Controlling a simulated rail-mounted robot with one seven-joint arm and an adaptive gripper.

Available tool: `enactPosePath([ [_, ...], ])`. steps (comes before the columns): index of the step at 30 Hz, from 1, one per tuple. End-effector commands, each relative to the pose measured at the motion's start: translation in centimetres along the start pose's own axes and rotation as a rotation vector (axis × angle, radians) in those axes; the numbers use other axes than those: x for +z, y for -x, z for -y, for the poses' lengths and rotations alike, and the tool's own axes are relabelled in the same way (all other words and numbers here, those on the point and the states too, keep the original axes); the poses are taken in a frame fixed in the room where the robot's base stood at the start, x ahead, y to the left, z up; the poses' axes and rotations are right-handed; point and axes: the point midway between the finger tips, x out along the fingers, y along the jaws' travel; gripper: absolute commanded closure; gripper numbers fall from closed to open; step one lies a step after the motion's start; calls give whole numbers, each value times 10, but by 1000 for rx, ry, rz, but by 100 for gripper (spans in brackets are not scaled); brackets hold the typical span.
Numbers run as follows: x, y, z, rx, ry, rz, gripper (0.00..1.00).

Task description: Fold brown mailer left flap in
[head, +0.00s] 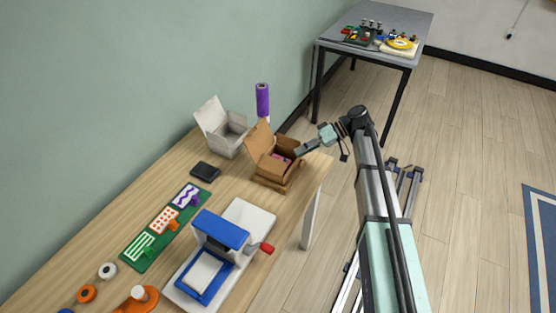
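The brown mailer (268,167) is an open cardboard box near the right end of the wooden table. Its lid stands up at the back left and a small flap shows at its side. Something pink or purple lies inside. My gripper (303,150) is at the right edge of the mailer, close to its rim. I cannot tell whether it touches the box. The fingertips are small and partly merge with the box, so I cannot see whether they are open or shut.
A black wallet-like item (205,171), a green stamp mat (134,255) and a blue-and-white press (213,262) lie nearer. A grey table (345,40) stands far back.

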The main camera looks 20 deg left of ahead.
Motion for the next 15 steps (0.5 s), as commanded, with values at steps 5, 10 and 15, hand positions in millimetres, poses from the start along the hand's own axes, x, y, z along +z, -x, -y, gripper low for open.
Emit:
enactPosePath([
  [5,50,28,3,9,-4,-306,72],
  [10,61,48,6,14,-7,-458,72],
  [15,55,44,7,14,-7,-479,72],
])
